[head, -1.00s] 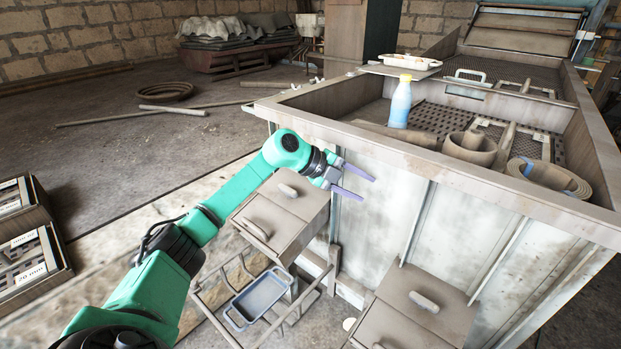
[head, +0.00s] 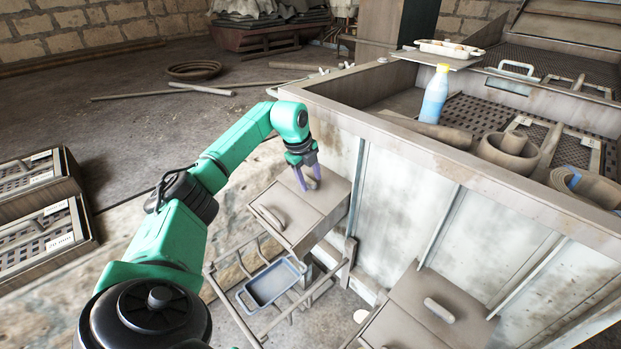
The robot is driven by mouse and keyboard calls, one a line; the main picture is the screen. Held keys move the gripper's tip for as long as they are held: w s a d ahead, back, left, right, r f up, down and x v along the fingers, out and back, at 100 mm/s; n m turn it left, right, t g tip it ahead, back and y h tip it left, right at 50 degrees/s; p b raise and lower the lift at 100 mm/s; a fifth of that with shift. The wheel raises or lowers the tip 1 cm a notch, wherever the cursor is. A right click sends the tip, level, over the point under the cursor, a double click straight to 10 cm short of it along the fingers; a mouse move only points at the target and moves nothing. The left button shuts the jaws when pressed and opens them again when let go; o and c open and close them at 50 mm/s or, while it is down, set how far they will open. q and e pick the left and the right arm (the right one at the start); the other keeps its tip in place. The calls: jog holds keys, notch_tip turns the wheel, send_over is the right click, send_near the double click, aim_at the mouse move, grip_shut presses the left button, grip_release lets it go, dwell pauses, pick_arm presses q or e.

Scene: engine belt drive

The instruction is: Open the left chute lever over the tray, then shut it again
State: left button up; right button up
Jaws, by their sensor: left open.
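The left chute (head: 318,212) is a brown box on the side of the big bin. It bears two rounded handles: one on its top (head: 314,184) and one near its front edge (head: 267,217). I cannot tell which is the lever. My left gripper (head: 311,187) points down, open, with its purple fingers at the top handle, one on either side of it in this view. Whether they touch it is unclear. The blue-grey tray (head: 271,284) sits below the chute on a rail frame. My right gripper is not in view.
A second chute (head: 425,310) with its own handle is at the lower right. The bin's rim (head: 450,160) rises behind; a blue bottle (head: 434,95) stands inside. Crates (head: 40,235) lie at the left. The floor at the back left is mostly clear.

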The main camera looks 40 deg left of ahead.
pick_arm(q)
jog(key=shift+f, duration=0.25)
jog(key=shift+w, duration=0.1)
grip_shut()
